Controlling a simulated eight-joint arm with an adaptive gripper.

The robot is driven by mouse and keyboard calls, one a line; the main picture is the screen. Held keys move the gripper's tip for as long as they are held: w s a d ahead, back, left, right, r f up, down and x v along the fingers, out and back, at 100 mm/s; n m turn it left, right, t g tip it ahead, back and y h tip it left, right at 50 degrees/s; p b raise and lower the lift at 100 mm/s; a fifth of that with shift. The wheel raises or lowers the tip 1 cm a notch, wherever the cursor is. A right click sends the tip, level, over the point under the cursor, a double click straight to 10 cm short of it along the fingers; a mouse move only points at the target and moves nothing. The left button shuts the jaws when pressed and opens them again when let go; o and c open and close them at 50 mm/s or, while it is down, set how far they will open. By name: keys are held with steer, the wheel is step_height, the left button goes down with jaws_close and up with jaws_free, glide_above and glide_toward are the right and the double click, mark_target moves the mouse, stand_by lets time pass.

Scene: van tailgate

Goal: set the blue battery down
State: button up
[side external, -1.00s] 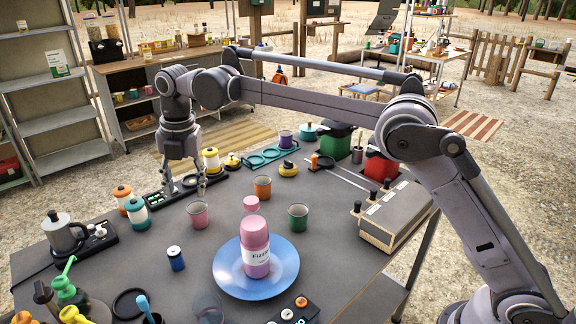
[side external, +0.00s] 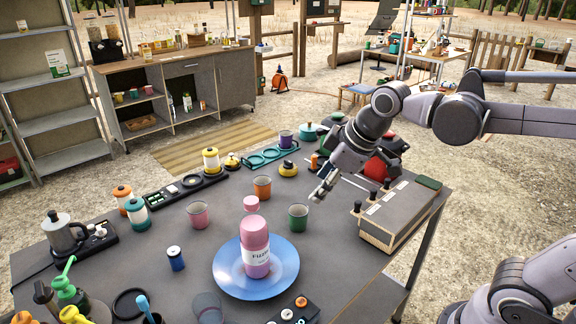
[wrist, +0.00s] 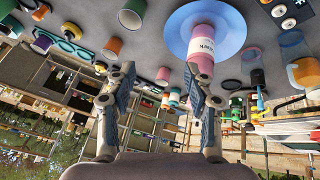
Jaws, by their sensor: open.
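The blue battery (side external: 176,260) is a small blue cylinder with a light top. It stands upright on the grey table, left of the blue plate (side external: 228,283) and apart from it. My gripper (side external: 320,192) is above the right part of the table, beyond the green cup (side external: 298,217), well away from the battery. In the wrist view its two fingers (wrist: 160,82) are spread apart with nothing between them. I cannot pick out the battery clearly in the wrist view.
A pink bottle (side external: 255,247) stands on the plate; it also shows in the wrist view (wrist: 202,48). Pink (side external: 197,214) and orange (side external: 262,187) cups stand behind. A long grey box (side external: 400,213) is right of my gripper. A black tray (side external: 215,179) lies at the back left.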

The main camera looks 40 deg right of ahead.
steer(key=s+d+f+m+t, duration=0.1)
steer(key=s+d+f+m, duration=0.2)
steer(key=s+f+m, duration=0.3)
steer(key=shift+s+h, duration=0.3)
steer(key=shift+s, duration=0.25)
stand_by(0.8)
